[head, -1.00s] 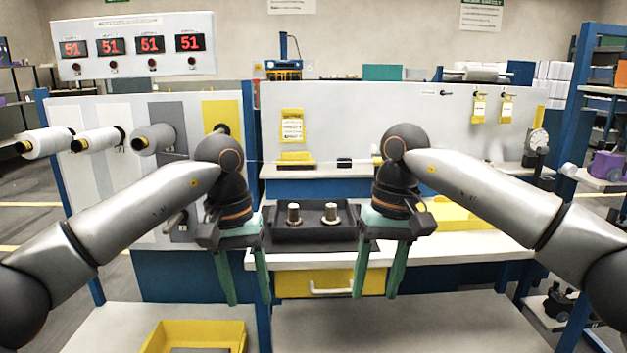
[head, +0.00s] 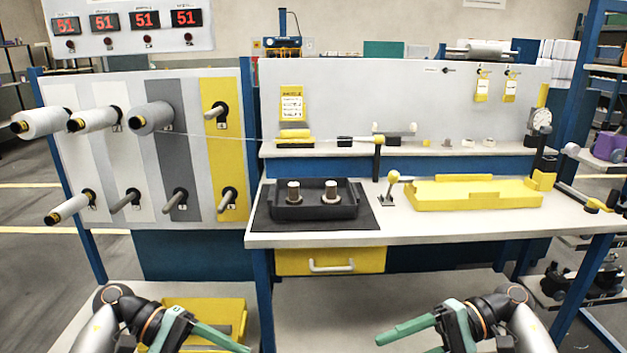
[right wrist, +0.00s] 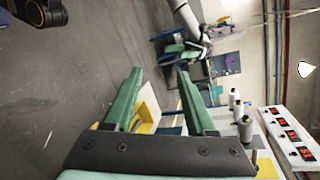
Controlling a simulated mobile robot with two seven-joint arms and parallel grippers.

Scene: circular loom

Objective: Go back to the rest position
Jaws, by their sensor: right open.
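My left gripper (head: 222,343) is low at the bottom of the head view, left of the table. Its green fingers point inward and are partly cut off by the frame edge; it looks open and empty. My right gripper (head: 402,344) is at the bottom right of centre, in front of the table, with its green fingers pointing inward. In the right wrist view its two fingers (right wrist: 160,85) stand apart with nothing between them. Both grippers are clear of the tabletop.
The table (head: 430,228) holds a black tray (head: 315,211) with two metal spools and a yellow tray (head: 475,196). The spool rack (head: 185,230) stands left. A yellow bin (head: 205,305) lies below, near my left arm. The drawer (head: 330,262) is shut.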

